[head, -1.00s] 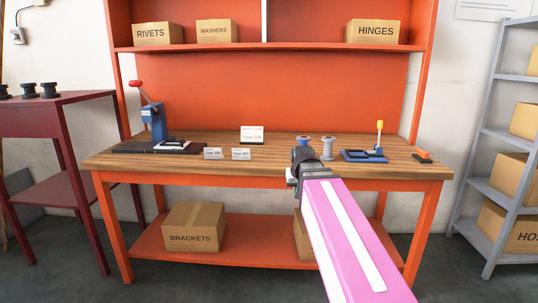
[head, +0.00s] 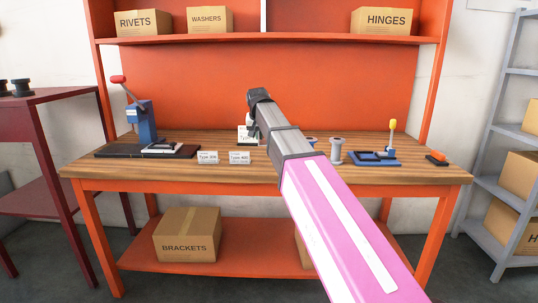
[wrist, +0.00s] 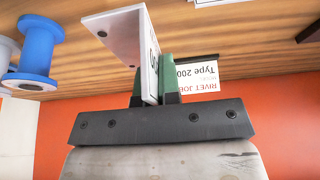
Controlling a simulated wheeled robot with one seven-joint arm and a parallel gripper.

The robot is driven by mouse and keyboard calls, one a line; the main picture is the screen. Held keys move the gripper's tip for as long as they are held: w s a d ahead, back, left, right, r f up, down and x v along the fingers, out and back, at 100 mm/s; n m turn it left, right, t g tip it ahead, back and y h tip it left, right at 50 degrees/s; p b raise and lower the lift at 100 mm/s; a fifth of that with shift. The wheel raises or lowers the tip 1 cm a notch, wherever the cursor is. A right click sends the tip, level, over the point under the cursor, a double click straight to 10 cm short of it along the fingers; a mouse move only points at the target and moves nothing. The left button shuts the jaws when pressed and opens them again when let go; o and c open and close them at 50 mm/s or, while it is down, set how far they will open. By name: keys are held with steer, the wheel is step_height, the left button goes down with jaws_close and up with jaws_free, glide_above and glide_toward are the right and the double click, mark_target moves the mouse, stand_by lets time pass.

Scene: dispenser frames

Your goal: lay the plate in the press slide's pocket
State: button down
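My gripper (wrist: 151,85) shows in the wrist view with green fingers shut on a pale plate (wrist: 122,38). The plate has a small hole near one corner and dark print on a face turned mostly edge-on. In the head view my gripper (head: 249,127) is over the back middle of the bench, and the plate is hard to make out there. The blue press (head: 146,120) with a red-knobbed lever stands at the bench's left. Its slide (head: 164,149), pale and dark, lies on a black base in front of it; the pocket's inside is too small to make out.
A job card (wrist: 197,80) reading "Type 200" stands behind my gripper. Two small label cards (head: 208,157) (head: 240,157) stand between press and arm. To the right are spools (head: 336,150), a blue fixture (head: 376,158) with a yellow-tipped handle and an orange-black block (head: 437,158).

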steer(key=w+d+f, duration=0.6)
steer(key=w+d, duration=0.1)
steer(key=shift+d+f, duration=0.15)
steer(key=shift+d, duration=0.05)
steer(key=shift+f, duration=2)
steer(key=shift+f, duration=0.1)
steer(key=c, duration=1.3)
jaws_free()
steer(key=shift+c, duration=0.2)
